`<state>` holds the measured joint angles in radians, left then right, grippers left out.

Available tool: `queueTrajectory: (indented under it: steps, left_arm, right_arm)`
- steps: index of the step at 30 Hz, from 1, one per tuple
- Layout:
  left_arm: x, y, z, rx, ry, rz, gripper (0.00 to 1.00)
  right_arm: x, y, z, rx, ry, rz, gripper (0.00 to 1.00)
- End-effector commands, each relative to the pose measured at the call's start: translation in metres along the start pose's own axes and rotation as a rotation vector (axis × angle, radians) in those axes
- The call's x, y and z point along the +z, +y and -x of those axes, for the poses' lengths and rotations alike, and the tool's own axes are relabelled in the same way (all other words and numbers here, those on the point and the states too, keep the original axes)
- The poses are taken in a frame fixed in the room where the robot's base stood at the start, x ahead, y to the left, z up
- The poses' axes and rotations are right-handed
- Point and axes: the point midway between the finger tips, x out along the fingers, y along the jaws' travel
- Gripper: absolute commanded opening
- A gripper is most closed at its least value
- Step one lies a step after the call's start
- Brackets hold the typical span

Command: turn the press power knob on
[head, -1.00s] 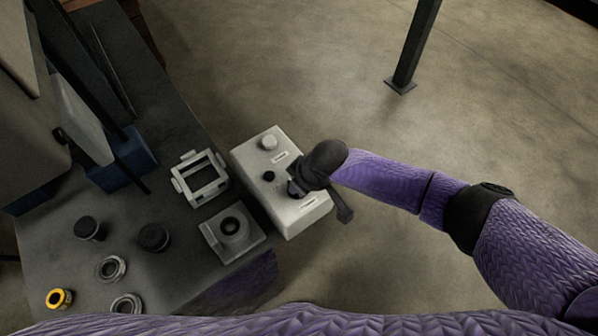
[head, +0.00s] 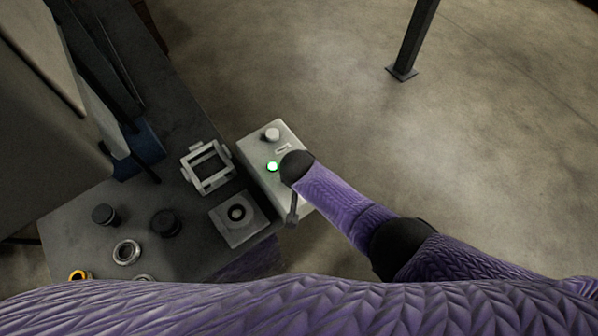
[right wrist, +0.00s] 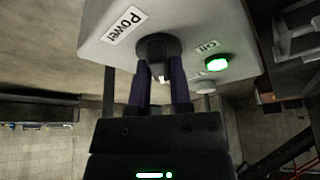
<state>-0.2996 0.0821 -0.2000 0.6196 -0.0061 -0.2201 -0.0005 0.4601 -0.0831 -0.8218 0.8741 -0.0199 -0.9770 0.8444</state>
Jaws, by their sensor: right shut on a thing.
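The press control box (head: 252,150) is a pale box at the right edge of the dark bench. Its green lamp (head: 272,166) is lit, and the lamp also glows in the right wrist view (right wrist: 216,64). In the right wrist view, the dark power knob (right wrist: 157,48) sits beside the "Power" label (right wrist: 124,25). My right gripper (right wrist: 160,82) is shut on this knob, with one finger on each side. In the head view my right arm hides the knob and the gripper. My left gripper is not in view.
On the bench stand a pale square frame (head: 186,172), a pale block with a dark round hole (head: 222,226), dark round caps (head: 165,224), metal rings (head: 126,253) and a yellow ring (head: 78,275). A dark post (head: 412,45) rises from the open floor.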

Motion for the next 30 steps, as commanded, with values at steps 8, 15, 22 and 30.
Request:
queueTrajectory:
  steps: [8,15,22,30]
  left_arm:
    - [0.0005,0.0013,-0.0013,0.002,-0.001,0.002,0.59]
    - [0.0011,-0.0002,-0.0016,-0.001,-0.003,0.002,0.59]
    - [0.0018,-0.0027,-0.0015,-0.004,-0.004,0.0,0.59]
    - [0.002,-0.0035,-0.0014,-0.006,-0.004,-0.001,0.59]
  right_arm:
    - [-0.001,-0.0011,0.0002,0.044,0.002,-0.109,0.0]
    - [-0.0014,-0.0005,0.0002,0.061,0.003,-0.147,0.0]
    - [-0.0018,-0.0005,0.0004,0.063,0.004,-0.153,0.0]
    - [-0.0019,-0.0006,0.0005,0.062,0.004,-0.152,0.42]
